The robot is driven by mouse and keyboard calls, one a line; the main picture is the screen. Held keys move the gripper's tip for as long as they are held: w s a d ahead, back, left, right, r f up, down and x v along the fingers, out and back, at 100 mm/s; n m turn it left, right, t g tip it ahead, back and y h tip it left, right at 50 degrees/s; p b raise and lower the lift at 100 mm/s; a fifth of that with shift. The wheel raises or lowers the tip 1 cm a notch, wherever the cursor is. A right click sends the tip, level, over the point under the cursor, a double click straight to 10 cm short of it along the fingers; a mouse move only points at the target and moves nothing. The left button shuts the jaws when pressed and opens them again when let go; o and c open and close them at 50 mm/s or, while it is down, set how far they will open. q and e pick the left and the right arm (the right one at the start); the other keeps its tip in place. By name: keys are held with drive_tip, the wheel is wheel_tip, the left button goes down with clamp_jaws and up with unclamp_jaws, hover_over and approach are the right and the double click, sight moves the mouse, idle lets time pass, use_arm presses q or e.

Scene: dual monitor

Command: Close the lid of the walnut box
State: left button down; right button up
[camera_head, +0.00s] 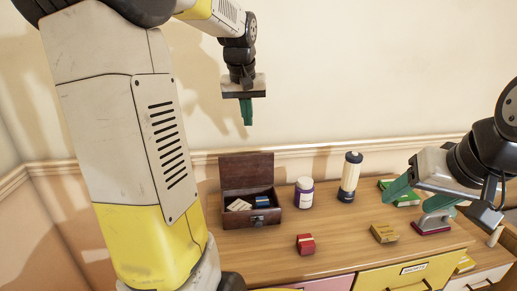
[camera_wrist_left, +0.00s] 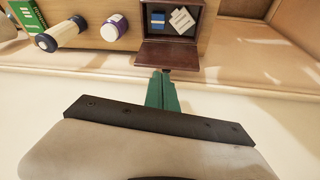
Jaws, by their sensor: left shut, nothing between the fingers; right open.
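The walnut box (camera_head: 251,217) stands on the wooden cabinet top, left of centre. Its lid (camera_head: 246,171) is open and stands upright at the back. Inside the box lie a blue item (camera_head: 262,201) and pale cards (camera_head: 238,205). My left gripper (camera_head: 246,121) is shut and empty, pointing down above the lid and apart from it in the head view. In the left wrist view the green fingers (camera_wrist_left: 162,76) are together, and the lid (camera_wrist_left: 168,54) shows just beyond their tips. My right gripper (camera_head: 420,203) is open at the right, near a stamp-like object with a dark red base.
A white jar with a purple label (camera_head: 304,193) and a cream-and-navy canister (camera_head: 350,177) stand right of the box. A red packet (camera_head: 306,244) and a tan packet (camera_head: 384,233) lie in front. A green box (camera_head: 400,192) is behind my right gripper. The wall is behind the lid.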

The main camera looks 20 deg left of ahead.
use_arm(q)
drive_tip(key=w+a+f+n+g, duration=0.1)
drive_tip(key=w+a+f, duration=0.25)
drive_tip(key=w, duration=0.25)
drive_tip(key=w+a+f+n, duration=0.1)
drive_tip(key=w+a+f, duration=0.2)
drive_tip(key=w+a, duration=0.15)
drive_tip(key=shift+y, duration=0.4)
drive_tip(key=x, duration=1)
drive_tip(key=shift+d, duration=0.15)
drive_tip(key=s, duration=0.1)
drive_tip(key=s+d, duration=0.1)
drive_tip(key=s, duration=0.1)
drive_tip(key=shift+s+d+r, duration=0.25)
drive_tip(key=shift+d+r, duration=0.05)
drive_tip(key=shift+d, duration=0.05)
